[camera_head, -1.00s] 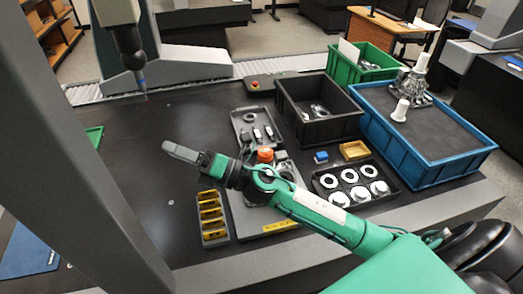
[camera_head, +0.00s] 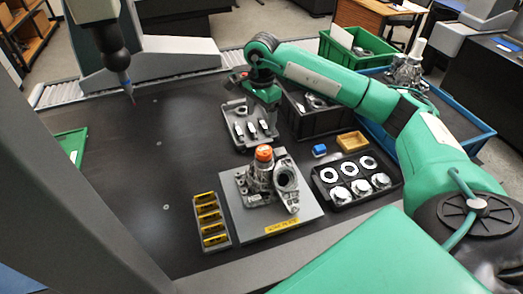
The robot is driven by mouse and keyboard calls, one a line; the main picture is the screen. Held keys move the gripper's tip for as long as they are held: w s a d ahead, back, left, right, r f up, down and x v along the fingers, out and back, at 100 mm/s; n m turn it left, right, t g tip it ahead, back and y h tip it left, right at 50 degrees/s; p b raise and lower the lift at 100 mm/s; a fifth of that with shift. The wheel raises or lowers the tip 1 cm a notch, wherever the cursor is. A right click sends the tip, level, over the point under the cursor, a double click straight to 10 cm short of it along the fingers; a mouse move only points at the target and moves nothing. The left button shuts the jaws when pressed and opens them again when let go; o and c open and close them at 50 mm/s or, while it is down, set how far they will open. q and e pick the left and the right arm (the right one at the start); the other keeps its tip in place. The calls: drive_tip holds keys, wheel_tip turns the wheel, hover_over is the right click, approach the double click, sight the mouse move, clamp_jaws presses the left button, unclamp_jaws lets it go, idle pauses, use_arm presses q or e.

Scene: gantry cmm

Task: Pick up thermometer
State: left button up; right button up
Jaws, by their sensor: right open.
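My right gripper (camera_head: 270,116) is open and points down over the back right part of a grey tray (camera_head: 240,142) with several small metal tools. Whether it touches the tools I cannot tell. An orange-topped round piece (camera_head: 263,153) sits on a metal casting (camera_head: 258,182) on a grey plate, nearer than the gripper and apart from it. I cannot tell for sure which item is the thermometer. Part of the tray is hidden by my gripper. My left gripper is not in view.
A grey rack (camera_head: 210,219) stands front left. A probe (camera_head: 125,82) hangs left; the left table is mostly clear.

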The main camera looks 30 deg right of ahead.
drive_tip(key=p, duration=0.2)
hover_over(264, 150)
drive_tip(key=f, duration=0.8)
drive_tip(key=shift+w, duration=0.35)
drive_tip(key=shift+s+f+p, duration=0.15)
drive_tip(key=shift+f+p, duration=0.35)
drive_tip(key=shift+p, duration=0.05)
drive_tip(key=f, duration=0.1)
drive_tip(key=f+p, duration=0.1)
drive_tip(key=f, duration=0.1)
drive_tip(key=shift+s+f+p, duration=0.2)
drive_tip(key=shift+s+p, duration=0.05)
drive_tip(key=shift+p, duration=0.15)
drive_tip(key=shift+f, duration=0.55)
drive_tip(key=c, duration=1)
drive_tip(key=shift+c, duration=0.5)
drive_tip(key=shift+r, duration=0.15)
